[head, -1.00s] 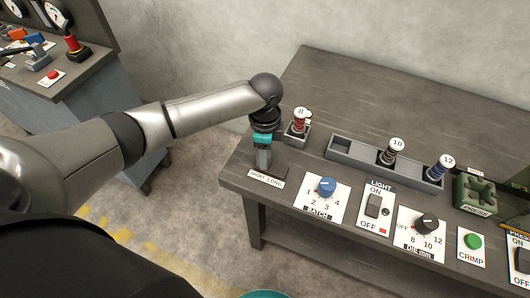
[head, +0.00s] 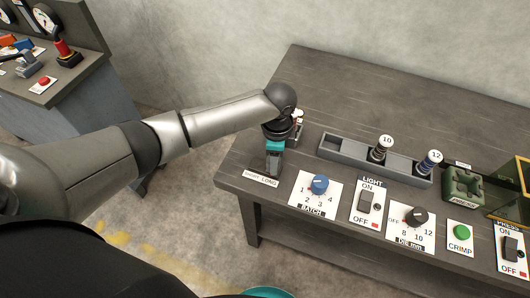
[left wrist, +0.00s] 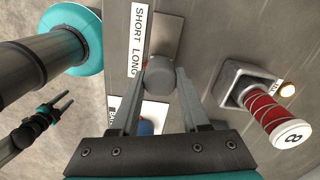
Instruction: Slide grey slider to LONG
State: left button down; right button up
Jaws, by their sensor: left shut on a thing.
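The grey slider (left wrist: 158,77) has a rounded grey knob on a pale plate (left wrist: 164,38) beside a white SHORT LONG label (left wrist: 138,40). In the left wrist view the knob is near the LONG end of the label. My left gripper (left wrist: 160,66) is shut on the knob, one finger on each side. In the head view my left gripper (head: 272,174) reaches down at the LONG side of the label (head: 262,178) and hides the knob. My right gripper (left wrist: 68,100) shows at the left of the wrist view, empty with its fingers apart.
A red-banded spool marked 8 (left wrist: 271,115) stands in a holder close to my left gripper. The BATCH dial (head: 319,184), LIGHT switch (head: 366,200) and DIE dial (head: 416,216) line the front of the table. A tray (head: 345,150) with spools 10 and 12 lies behind.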

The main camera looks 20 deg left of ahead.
pick_arm(q)
jog(key=shift+d, duration=0.35)
jog(key=shift+c, duration=1.9)
grip_release()
jog(key=shift+a, duration=0.1)
notch_tip(320, 180, up, 15)
jog(key=p, duration=0.3)
jog(key=shift+s, duration=0.1)
